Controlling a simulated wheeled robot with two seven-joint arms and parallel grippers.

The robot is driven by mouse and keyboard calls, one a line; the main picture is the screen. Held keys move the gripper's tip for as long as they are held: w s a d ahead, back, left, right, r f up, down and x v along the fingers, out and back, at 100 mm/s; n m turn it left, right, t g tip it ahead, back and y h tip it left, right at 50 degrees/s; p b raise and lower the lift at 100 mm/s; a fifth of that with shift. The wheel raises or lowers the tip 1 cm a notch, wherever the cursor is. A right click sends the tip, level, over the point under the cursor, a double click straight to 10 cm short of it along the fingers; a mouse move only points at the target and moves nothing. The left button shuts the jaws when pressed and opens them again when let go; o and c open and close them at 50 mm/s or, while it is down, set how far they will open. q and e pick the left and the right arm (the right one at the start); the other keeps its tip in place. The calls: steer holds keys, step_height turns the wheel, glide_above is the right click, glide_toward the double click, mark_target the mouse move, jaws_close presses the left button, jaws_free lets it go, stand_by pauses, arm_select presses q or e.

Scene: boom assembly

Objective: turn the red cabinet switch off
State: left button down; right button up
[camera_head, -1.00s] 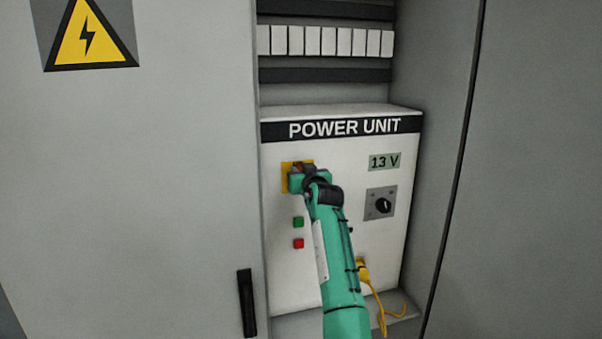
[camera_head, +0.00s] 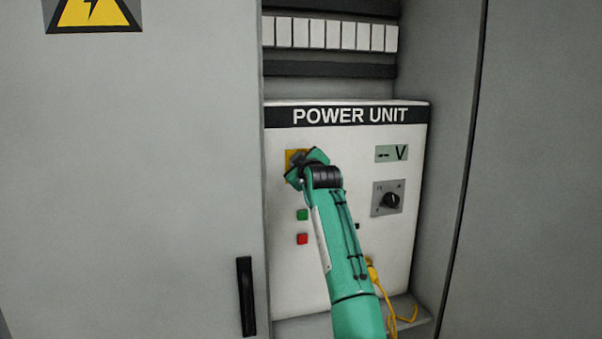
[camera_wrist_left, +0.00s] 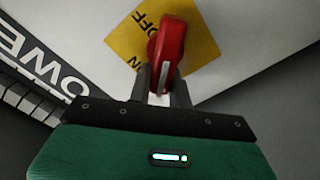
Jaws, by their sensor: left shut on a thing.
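The red switch (camera_wrist_left: 170,45) is a rotary handle on a yellow plate (camera_wrist_left: 205,42) printed with OFF and ON, seen in the left wrist view. My left gripper (camera_wrist_left: 164,92) is shut on the handle. In the head view my left gripper (camera_head: 303,168) is at the upper left of the white power unit (camera_head: 340,270), rolled at a slant and covering most of the switch. A corner of the yellow plate (camera_head: 291,157) shows beside it. The unit's display (camera_head: 392,153) reads dashes and V. My right gripper is not in view.
A green button (camera_head: 302,214) and a red button (camera_head: 302,239) sit below the switch. A black knob (camera_head: 390,200) is at the right, with a yellow cable (camera_head: 385,290) below it. The grey cabinet door (camera_head: 150,180) stands close on the left.

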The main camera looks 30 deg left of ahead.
arm_select(q)
steer(key=n, duration=0.1)
steer(key=n+b, duration=0.1)
steer(key=n, duration=0.1)
steer(key=f+n+b, duration=0.1)
steer(key=shift+s+a+f+n, duration=0.1)
steer(key=shift+s+a+n, duration=0.1)
steer(key=shift+s+n, duration=0.1)
steer(key=shift+a+f+n+b, duration=0.1)
steer(key=shift+f+n+b, duration=0.1)
steer(key=shift+n, duration=0.65)
steer(key=shift+d+f+n+b, duration=0.1)
steer(key=shift+n+b, duration=0.1)
steer(key=shift+n, duration=0.6)
steer(key=shift+a+f+n+b, duration=0.1)
steer(key=shift+f+n+b, duration=0.1)
steer(key=shift+n, duration=0.65)
steer(key=c, duration=1.3)
jaws_free()
